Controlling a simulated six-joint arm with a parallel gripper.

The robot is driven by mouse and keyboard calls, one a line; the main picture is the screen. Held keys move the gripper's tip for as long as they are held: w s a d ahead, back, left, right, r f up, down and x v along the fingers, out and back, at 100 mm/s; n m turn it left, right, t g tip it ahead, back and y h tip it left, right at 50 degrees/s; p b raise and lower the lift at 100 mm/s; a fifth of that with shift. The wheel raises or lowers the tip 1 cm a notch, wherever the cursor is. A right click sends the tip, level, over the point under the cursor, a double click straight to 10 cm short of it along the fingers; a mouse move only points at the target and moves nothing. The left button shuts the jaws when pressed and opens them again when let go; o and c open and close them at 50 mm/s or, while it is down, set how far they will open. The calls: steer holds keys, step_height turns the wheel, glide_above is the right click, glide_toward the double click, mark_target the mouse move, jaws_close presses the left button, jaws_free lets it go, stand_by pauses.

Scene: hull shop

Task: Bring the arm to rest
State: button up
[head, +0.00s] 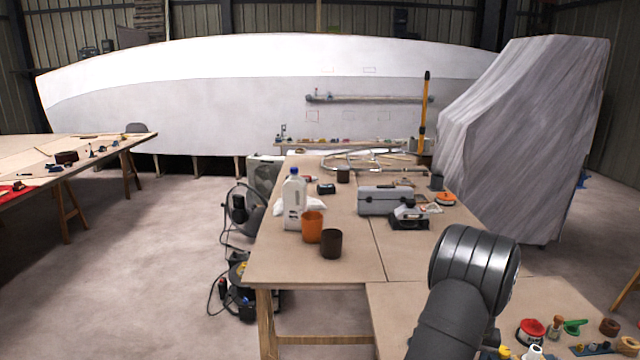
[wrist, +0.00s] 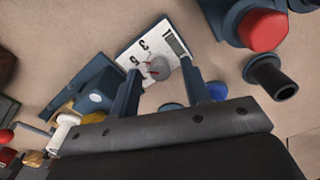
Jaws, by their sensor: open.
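My arm (head: 465,285) rises at the lower right of the head view, over the near right part of the bench. Its gripper does not show in that view. In the wrist view my gripper (wrist: 160,72) has its two dark fingers apart. Nothing is held between them. Beyond the fingers, a white card with dark marks (wrist: 137,50) lies on the tan surface, with a small grey round thing (wrist: 158,68) at it. I cannot tell how far the fingertips are above the surface.
In the wrist view a red-topped item (wrist: 262,30) and a dark tube (wrist: 272,77) are at the right. The bench (head: 290,262) bears a white jug (head: 294,205), orange cup (head: 313,227), dark cup (head: 331,243) and grey toolbox (head: 383,202). Small items crowd the lower right. Bare floor (head: 150,270) lies left.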

steer(key=shift+f, duration=0.25)
step_height(320, 180, up, 17)
step_height(320, 180, down, 18)
steer(key=shift+r, duration=0.25)
steer(key=shift+r+m, duration=0.25)
steer(key=shift+m, duration=0.55)
steer(key=m, duration=0.7)
step_height(320, 180, up, 12)
steer(key=shift+f, duration=0.25)
